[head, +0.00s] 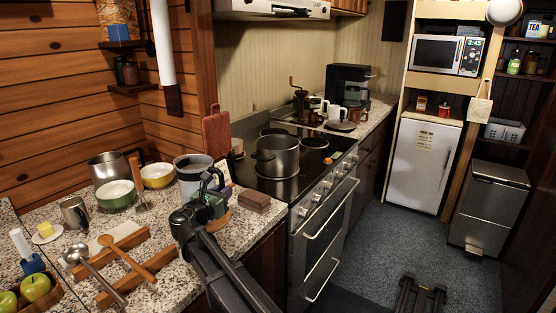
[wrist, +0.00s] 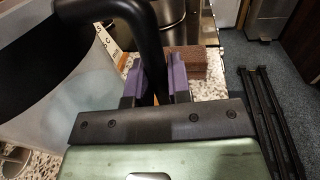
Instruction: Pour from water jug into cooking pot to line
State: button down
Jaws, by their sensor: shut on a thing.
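The water jug (head: 188,174) is translucent with a black rim and handle, near the right end of the granite counter, left of the stove. My gripper (head: 213,191) is shut on its black handle. In the wrist view the purple finger pads (wrist: 160,80) hold the handle (wrist: 150,42), with the jug body (wrist: 88,100) on the left. The jug looks upright; I cannot tell whether its base touches the counter. The steel cooking pot (head: 276,158) stands uncovered on a front burner, apart from the jug. Its inside and line are not readable. Part of it shows in the wrist view (wrist: 173,12).
A brown block (head: 256,200) lies on the counter near the stove edge. A red cutting board (head: 216,134) leans behind. The floor (head: 380,230) is mostly clear.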

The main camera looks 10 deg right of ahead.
aim_at(220, 179)
jog(key=shift+r+p, duration=2.4)
jog(key=shift+r, duration=0.15)
jog(key=shift+d+f, duration=0.1)
